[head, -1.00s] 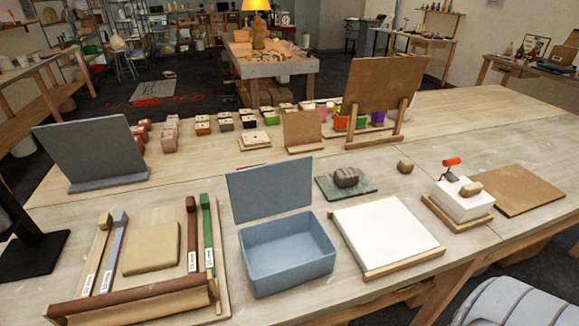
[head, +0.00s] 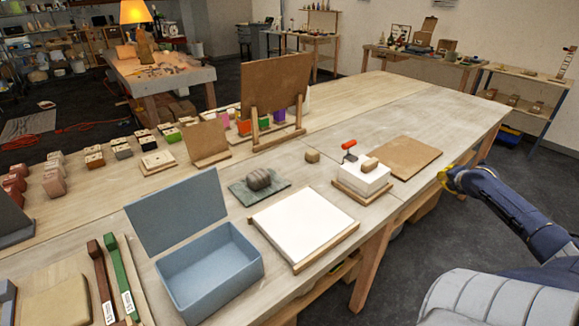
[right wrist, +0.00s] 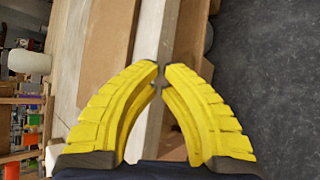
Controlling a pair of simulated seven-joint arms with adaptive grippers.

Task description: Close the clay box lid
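The clay box (head: 211,269) is a blue-grey open box near the front left of the table in the head view. Its lid (head: 178,211) stands up at the box's back edge, tilted slightly back, and the inside looks empty. My right gripper (head: 446,176) is at the table's right edge, well to the right of the box and apart from it. In the right wrist view its yellow fingers (right wrist: 161,78) curve inward with their tips close together, and nothing shows between them. My left gripper is not in view.
A white slab on a board (head: 305,225) lies right of the box. A grey-green slate with a dark lump (head: 259,181) is behind it. A white block with a red-handled tool (head: 362,177) and a brown board (head: 404,157) are nearer my right gripper.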

